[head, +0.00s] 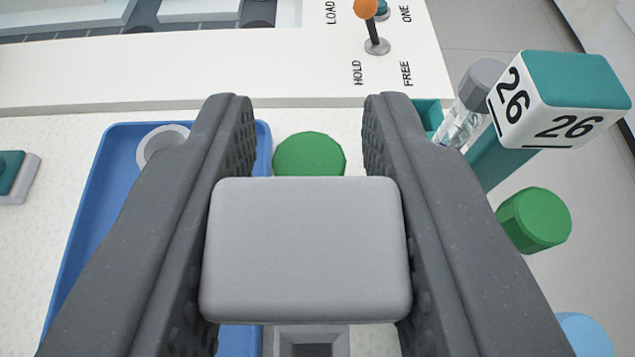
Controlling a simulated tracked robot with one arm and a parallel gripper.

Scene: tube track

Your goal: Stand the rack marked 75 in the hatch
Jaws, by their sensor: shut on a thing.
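My gripper (308,110) points away from me, its two dark ridged fingers closed on the sides of a plain grey block (305,250) with rounded edges. No number shows on the block, so I cannot tell whether it belongs to the rack marked 75. No 75 mark is in view. A white and teal cube marked 26 (560,100) stands at the right, above a teal part (495,160). A white housing (200,75) with a recessed opening (150,30) lies at the top left; I cannot tell whether this is the hatch.
A blue tray (120,145) holding a pale ring (160,145) lies at the left. Green round things (310,155) (537,220) stand ahead and right. A capped clear tube (470,105) stands near the cube. An orange-knobbed lever (372,25) is among LOAD, ONE, HOLD and FREE labels.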

